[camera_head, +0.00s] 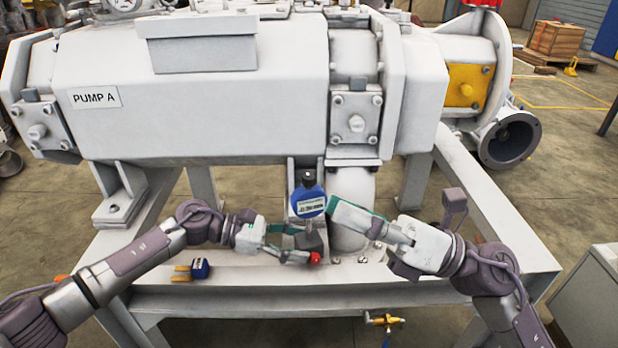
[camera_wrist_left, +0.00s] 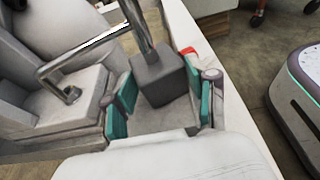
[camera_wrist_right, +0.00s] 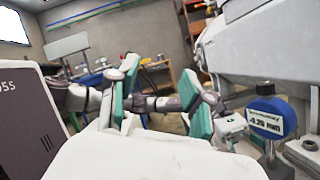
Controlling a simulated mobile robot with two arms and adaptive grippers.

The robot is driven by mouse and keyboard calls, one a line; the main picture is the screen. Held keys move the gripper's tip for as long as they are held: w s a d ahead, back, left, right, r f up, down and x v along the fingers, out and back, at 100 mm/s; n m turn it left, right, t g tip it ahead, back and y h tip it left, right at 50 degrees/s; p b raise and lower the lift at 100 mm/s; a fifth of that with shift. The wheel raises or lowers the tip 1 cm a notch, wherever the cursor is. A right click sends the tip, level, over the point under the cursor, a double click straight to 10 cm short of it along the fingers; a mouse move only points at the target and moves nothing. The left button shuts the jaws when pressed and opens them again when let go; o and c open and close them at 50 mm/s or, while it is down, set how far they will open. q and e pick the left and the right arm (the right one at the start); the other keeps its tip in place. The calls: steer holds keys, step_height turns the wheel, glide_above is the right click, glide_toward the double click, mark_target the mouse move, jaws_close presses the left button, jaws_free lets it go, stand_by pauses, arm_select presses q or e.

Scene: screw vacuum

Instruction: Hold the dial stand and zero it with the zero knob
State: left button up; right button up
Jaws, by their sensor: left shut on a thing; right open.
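The dial stand has a dark grey block base (camera_head: 311,240) on the pump frame and a blue round dial (camera_head: 308,203) above it. My left gripper (camera_head: 300,244) is shut on the base; the left wrist view shows the block (camera_wrist_left: 160,80) between the teal fingers, its rod rising. A red knob (camera_head: 315,258) sits at the base's front. My right gripper (camera_head: 345,213) is open and empty at the dial's right. In the right wrist view the dial (camera_wrist_right: 270,118) lies outside the fingers, to their right, its reading too small to be sure of. I cannot tell which part is the zero knob.
A small blue item with yellow prongs (camera_head: 197,270) lies on the frame at left. A brass valve (camera_head: 384,320) is below the frame's front edge.

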mark_target(309, 176)
steer(key=w+d+f+n+t+h, duration=0.35)
steer(key=w+d+f+h, duration=0.2)
steer(key=w, duration=0.35)
steer(key=shift+t+h, duration=0.45)
steer(key=x, duration=1.1)
steer(key=shift+w+a+r, duration=0.15)
steer(key=shift+w+a, duration=0.05)
steer(key=shift+w, duration=0.05)
jaws_close()
